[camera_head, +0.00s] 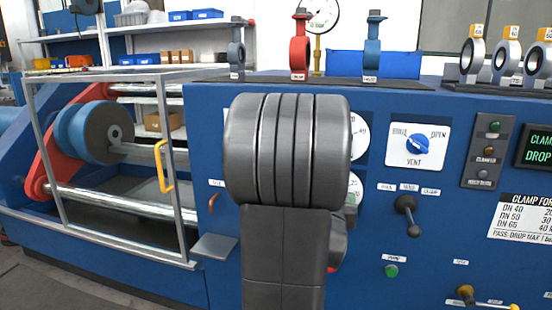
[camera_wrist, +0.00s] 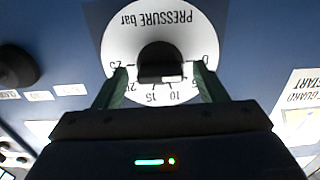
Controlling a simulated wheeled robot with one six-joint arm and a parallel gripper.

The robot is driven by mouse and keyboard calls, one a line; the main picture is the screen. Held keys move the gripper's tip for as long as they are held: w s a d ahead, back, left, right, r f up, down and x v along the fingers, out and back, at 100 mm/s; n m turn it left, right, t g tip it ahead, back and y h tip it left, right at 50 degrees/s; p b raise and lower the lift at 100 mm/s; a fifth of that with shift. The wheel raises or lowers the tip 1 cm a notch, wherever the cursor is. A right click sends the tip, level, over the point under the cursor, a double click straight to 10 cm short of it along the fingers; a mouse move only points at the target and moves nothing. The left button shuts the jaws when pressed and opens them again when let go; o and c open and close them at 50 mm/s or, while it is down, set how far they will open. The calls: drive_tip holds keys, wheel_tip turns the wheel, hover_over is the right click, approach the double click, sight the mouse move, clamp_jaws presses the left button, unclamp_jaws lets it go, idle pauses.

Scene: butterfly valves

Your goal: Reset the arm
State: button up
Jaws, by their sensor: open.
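In the wrist view my gripper (camera_wrist: 160,75) is open, with one finger on each side of a black knob (camera_wrist: 158,58). The knob sits at the middle of a white round dial (camera_wrist: 130,35) marked "PRESSURE bar", which appears upside down. I cannot tell whether the fingers touch the knob. In the head view my grey arm fills the middle of the picture and hides my gripper and most of what lies behind it.
The blue panel (camera_head: 450,240) carries a black lever (camera_head: 406,212), a blue selector knob (camera_head: 418,144) and a green button (camera_head: 391,270). At left are a metal guard frame with a yellow handle (camera_head: 165,166) and a grey ledge (camera_head: 214,246). Valves (camera_head: 300,50) stand on top.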

drive_tip(key=s+a+m+p, duration=0.2)
drive_tip(key=s+m, duration=0.1)
drive_tip(key=s, duration=0.3)
drive_tip(key=s+a+m+p, duration=0.1)
drive_tip(key=s+m+p, duration=0.2)
drive_tip(key=s, duration=0.4)
drive_tip(key=shift+a+m, duration=0.35)
drive_tip(key=shift+m, duration=0.25)
idle(1.4)
